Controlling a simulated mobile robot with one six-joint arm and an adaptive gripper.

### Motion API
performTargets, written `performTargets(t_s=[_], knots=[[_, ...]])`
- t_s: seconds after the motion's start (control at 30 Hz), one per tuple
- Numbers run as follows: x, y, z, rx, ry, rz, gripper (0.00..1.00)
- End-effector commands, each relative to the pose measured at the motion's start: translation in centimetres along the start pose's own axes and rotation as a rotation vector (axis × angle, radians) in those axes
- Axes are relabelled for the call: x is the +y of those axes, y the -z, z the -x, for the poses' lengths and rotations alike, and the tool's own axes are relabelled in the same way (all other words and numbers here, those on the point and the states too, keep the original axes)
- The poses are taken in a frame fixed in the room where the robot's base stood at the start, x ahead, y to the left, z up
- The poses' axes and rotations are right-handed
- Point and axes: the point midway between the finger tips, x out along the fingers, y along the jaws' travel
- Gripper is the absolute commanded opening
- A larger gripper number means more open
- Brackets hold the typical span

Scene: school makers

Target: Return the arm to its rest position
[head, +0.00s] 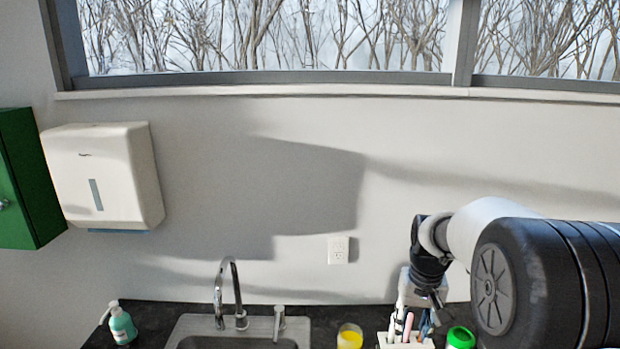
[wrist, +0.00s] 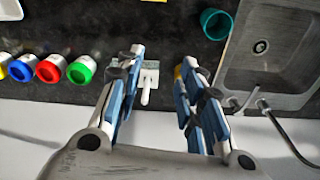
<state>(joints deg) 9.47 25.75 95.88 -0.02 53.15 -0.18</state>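My arm reaches in from the right side of the head view, and my gripper (head: 425,295) hangs low over the counter by the pen holder. In the wrist view my gripper (wrist: 164,57) has its two blue-padded fingers spread apart. Nothing is held between them. A pale pen holder (wrist: 148,78) shows below, between the fingers and partly covered by the left one. In the head view, the same holder (head: 407,344) has several pens in it.
A sink (head: 240,325) with a tap (head: 228,285) lies left of the arm. A yellow jar (head: 350,337) and a green-lidded jar (head: 461,338) flank the holder. Several colored jars (wrist: 50,68) and a teal cup (wrist: 215,23) stand on the dark counter. The wall (head: 310,190) is behind.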

Motion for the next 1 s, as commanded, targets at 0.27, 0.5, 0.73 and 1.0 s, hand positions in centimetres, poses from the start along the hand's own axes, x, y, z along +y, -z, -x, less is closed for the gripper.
performTargets(t_s=[0.27,0.5,0.73,1.0], knots=[[-2.3,-8.5,8.3,0.107,0.007,0.053,0.35],[-3.3,-18.0,11.6,0.204,0.019,0.100,0.35],[-3.5,-25.9,11.1,0.283,0.032,0.139,0.35],[-3.5,-29.2,9.9,0.317,0.039,0.155,0.35]])
